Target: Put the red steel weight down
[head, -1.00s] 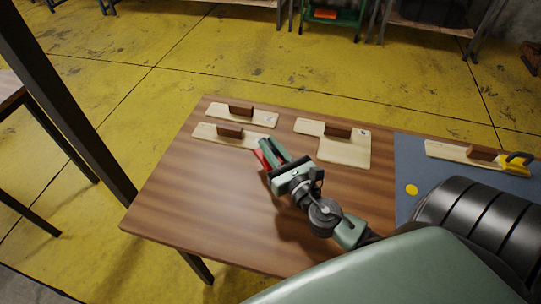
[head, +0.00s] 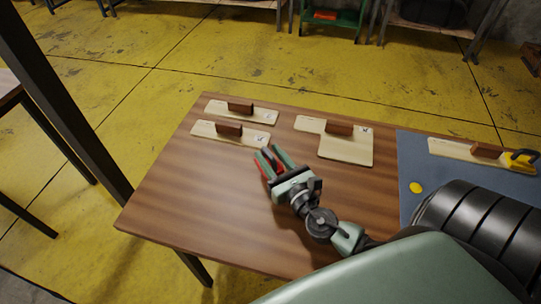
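The red steel weight (head: 265,167) shows only as small red patches at the fingers of my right gripper (head: 271,155). The fingers hide most of it. The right gripper is low over the brown wooden table (head: 190,205), left of the table's middle, with its green fingers pointing to the far side. A gap shows between the fingertips. I cannot tell whether they press on the weight, or whether the weight touches the table. My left gripper is out of view.
Two pale boards with brown handles (head: 241,118) (head: 206,131) lie beyond the gripper. An L-shaped pale board (head: 345,149) lies right of them. A blue-grey mat (head: 409,167) at the right bears another board (head: 452,150), a yellow clamp (head: 519,166) and a yellow disc (head: 416,187). The table's left front is clear.

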